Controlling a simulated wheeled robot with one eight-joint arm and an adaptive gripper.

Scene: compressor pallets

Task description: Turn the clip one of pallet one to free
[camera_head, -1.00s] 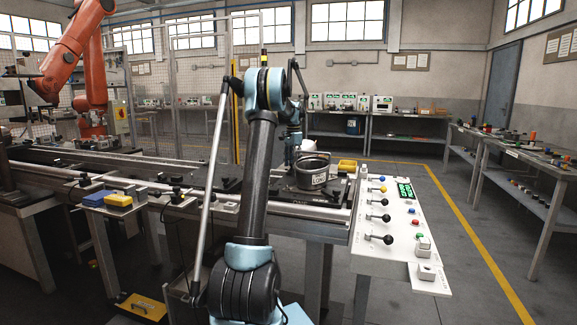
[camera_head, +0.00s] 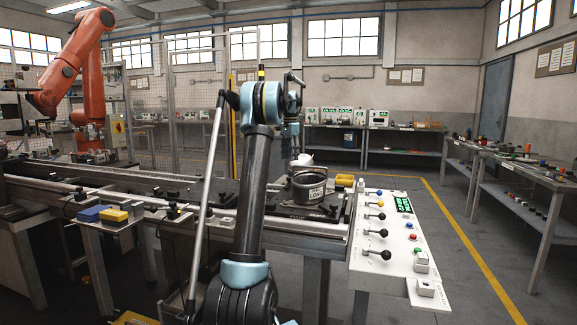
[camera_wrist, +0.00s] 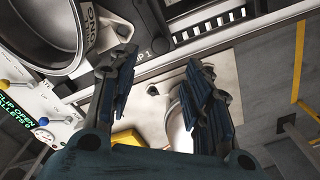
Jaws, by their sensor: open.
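In the wrist view my gripper (camera_wrist: 160,70) is open, with its two dark fingers apart and nothing between them. A dark pallet edge marked "P 1" (camera_wrist: 143,53) lies behind the fingers. A round metal housing (camera_wrist: 45,30) with a printed label sits at the upper left. I cannot clearly pick out the clip; the left finger covers part of the pallet edge. In the head view the dark round housing (camera_head: 308,188) sits on a black pallet (camera_head: 300,212) on the conveyor line.
A white control panel (camera_head: 388,250) with levers stands right of the pallet. Its green display reads "CLIP OPEN PALLETS 0" in the wrist view (camera_wrist: 18,112). A yellow tray (camera_head: 345,180) lies behind the pallet.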

